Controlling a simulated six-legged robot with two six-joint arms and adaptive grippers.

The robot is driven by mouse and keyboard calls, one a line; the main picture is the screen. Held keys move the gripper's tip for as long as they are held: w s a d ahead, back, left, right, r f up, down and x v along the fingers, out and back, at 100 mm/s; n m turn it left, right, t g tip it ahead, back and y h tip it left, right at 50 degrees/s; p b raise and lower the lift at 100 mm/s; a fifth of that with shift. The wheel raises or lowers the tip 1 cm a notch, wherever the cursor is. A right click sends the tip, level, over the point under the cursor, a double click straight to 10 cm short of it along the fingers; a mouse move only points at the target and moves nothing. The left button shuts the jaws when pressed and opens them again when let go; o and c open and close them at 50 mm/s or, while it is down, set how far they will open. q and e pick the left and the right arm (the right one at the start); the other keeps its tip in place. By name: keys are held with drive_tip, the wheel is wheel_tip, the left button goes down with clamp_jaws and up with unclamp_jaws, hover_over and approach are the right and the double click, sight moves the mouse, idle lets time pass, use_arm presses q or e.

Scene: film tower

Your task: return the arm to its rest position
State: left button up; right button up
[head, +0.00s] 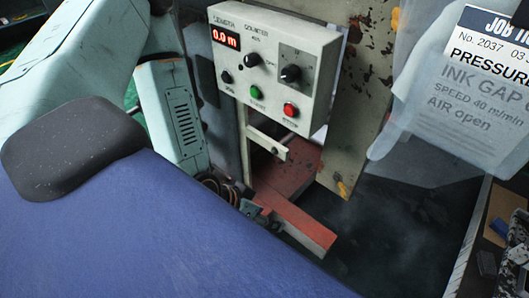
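Pale green jointed parts (75,70) come in from the upper left, and a vented pale green housing (180,112) stands beside the control box. I cannot tell for sure whether these belong to my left arm. Small dark mechanical parts (225,190) show below the housing, partly hidden by the blue surface, and I cannot make them out as a gripper. No fingertips of my left or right gripper show.
A grey control box (265,85) with a red display reading 0.0 m, knobs and buttons stands centrally. A red bar (300,225) lies below it. A blue surface (150,230) fills the lower left. A printed job ticket (485,75) hangs upper right. Dark floor (390,225) looks clear.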

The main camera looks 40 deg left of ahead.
idle(0.5)
use_arm(q)
drive_tip(key=s+f+g+y, duration=0.1)
drive_tip(key=s+f+g, duration=0.2)
drive_tip(key=s, duration=0.4)
drive_tip(key=s+f+n+g+y, duration=0.1)
drive_tip(key=s+f+g+y, duration=0.1)
drive_tip(key=s, duration=0.5)
drive_tip(key=shift+f+g, duration=0.6)
drive_tip(key=shift+f, duration=0.35)
drive_tip(key=shift+s, duration=0.1)
drive_tip(key=shift+c, duration=0.4)
drive_tip(key=shift+c, duration=1.4)
drive_tip(key=shift+s, duration=0.1)
drive_tip(key=shift+c, duration=0.3)
